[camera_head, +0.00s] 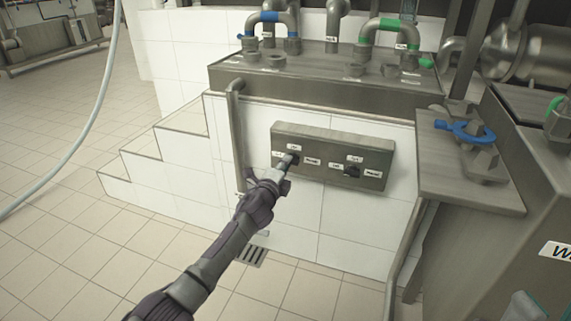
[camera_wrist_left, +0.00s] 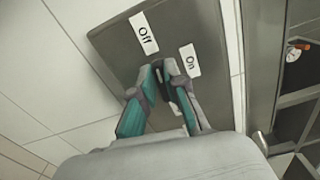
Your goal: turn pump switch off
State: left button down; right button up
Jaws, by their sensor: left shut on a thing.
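A grey metal switch panel (camera_head: 324,158) is on the white tiled wall, with two dark rotary switches and small white labels. My left gripper (camera_head: 288,163) reaches the left switch of the panel. In the left wrist view its two fingertips (camera_wrist_left: 166,74) are shut on a dark switch knob (camera_wrist_left: 163,88), which they mostly hide. The "Off" label (camera_wrist_left: 144,33) is above and left of the fingertips, and the "On" label (camera_wrist_left: 190,61) is just to their right. The other switch (camera_head: 352,171) on the panel is free.
A metal counter with pipes (camera_head: 320,75) is above the panel. White tiled steps (camera_head: 150,165) are to the left. A metal cabinet with a blue-handled fitting (camera_head: 465,131) stands close on the right. The tiled floor is open at left.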

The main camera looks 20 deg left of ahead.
pick_arm(q)
jog(key=shift+f+n, duration=0.1)
jog(key=shift+n, duration=0.4)
dwell(0.3)
jog(key=c, duration=1.2)
grip_release()
jog(key=shift+s, duration=0.1)
jog(key=s, duration=1.1)
jog(key=shift+s+a, duration=0.2)
jog(key=shift+s, duration=0.2)
